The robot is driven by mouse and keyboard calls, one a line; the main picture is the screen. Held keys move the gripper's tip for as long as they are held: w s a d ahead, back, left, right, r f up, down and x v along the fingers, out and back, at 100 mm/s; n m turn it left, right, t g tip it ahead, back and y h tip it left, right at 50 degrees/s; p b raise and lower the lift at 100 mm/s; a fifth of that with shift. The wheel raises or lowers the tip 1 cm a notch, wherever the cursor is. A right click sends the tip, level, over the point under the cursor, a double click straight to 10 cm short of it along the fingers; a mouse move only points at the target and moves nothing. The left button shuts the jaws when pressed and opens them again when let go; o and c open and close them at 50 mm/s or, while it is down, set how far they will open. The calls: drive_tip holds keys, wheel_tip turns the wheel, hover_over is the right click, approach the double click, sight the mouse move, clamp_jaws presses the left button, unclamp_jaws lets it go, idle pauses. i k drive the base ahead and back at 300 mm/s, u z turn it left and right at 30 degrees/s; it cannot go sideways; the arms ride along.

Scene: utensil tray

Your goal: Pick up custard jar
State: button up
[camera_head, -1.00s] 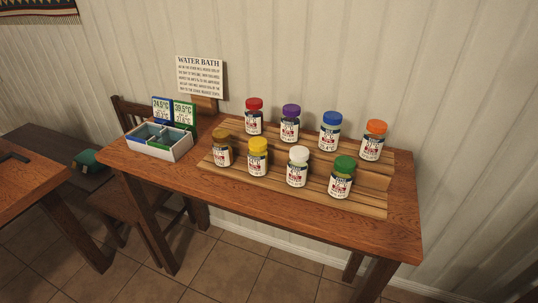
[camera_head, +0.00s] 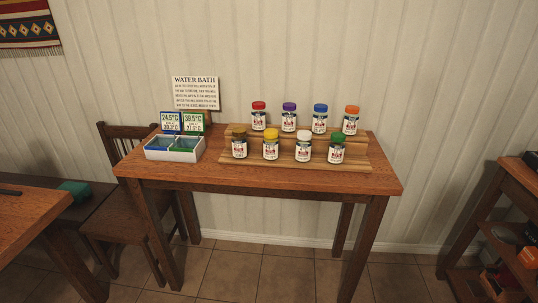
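Several lidded jars with white labels stand upright in two rows on a stepped wooden rack. The back row, left to right, has a red-lidded jar (camera_head: 259,117), a purple-lidded jar (camera_head: 289,118), a blue-lidded jar (camera_head: 320,120) and an orange-lidded jar (camera_head: 351,121). The front row has a brown-lidded jar (camera_head: 239,144), a yellow-lidded jar (camera_head: 270,146), a white-lidded jar (camera_head: 304,148) and a green-lidded jar (camera_head: 337,149). The label text is too small to read, so I cannot tell which is custard. My gripper is not in view.
The rack (camera_head: 290,164) stands on a wooden table (camera_head: 215,178) against the wall. A white two-part tray (camera_head: 158,155), temperature cards (camera_head: 182,122) and a "WATER BATH" sign (camera_head: 195,93) are at left. A chair (camera_head: 112,160) stands left; a shelf unit (camera_head: 510,185) is right.

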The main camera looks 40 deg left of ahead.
sight(271, 140)
drive_tip(key=u, duration=0.05)
drive_tip(key=k, duration=1.15)
drive_tip(key=u, duration=0.7)
drive_tip(key=i, duration=1.75)
drive_tip(key=z, duration=0.15)
